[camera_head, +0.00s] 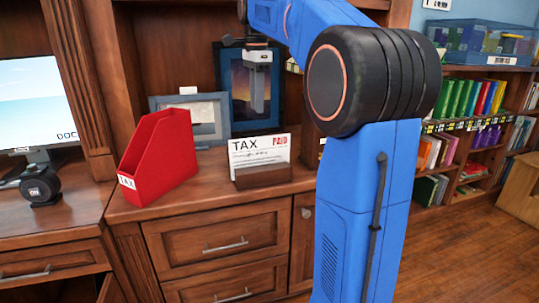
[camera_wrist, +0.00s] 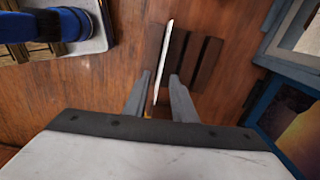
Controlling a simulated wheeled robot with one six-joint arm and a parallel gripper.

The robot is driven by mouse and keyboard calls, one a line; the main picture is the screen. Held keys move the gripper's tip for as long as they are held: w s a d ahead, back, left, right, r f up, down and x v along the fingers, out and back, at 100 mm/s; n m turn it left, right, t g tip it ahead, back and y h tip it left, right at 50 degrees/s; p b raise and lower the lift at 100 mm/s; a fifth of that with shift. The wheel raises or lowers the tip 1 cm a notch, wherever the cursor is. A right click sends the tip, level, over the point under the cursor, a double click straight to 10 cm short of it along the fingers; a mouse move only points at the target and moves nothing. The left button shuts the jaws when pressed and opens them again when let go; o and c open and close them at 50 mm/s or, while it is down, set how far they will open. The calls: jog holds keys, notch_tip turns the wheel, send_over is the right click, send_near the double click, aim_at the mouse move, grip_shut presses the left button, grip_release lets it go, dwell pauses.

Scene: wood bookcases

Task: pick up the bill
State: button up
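The bill (camera_head: 259,152) is a white sheet marked TAX with a red PAID stamp. It stands upright in a dark wooden holder (camera_head: 263,178) on the cabinet top. In the wrist view the bill (camera_wrist: 163,50) appears as a thin white edge beside the holder's dark slats (camera_wrist: 205,65). My gripper (camera_head: 258,112) hangs above the bill, pointing down, with a visible gap in the head view. In the wrist view my gripper (camera_wrist: 160,75) has its fingers apart, with the bill's edge lined up between them. It holds nothing.
A red file box (camera_head: 160,158) labelled TAX stands left of the holder. A grey picture frame (camera_head: 204,117) and a blue picture frame (camera_head: 236,80) lean behind. A monitor (camera_head: 35,100) is at far left. My blue arm hides part of the cabinet's right side.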

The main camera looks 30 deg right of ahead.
send_near(261, 150)
jog(key=shift+m, duration=0.4)
notch_tip(261, 150, down, 10)
jog(key=shift+w+f, duration=0.1)
jog(key=shift+w, duration=0.1)
dwell(0.4)
grip_shut()
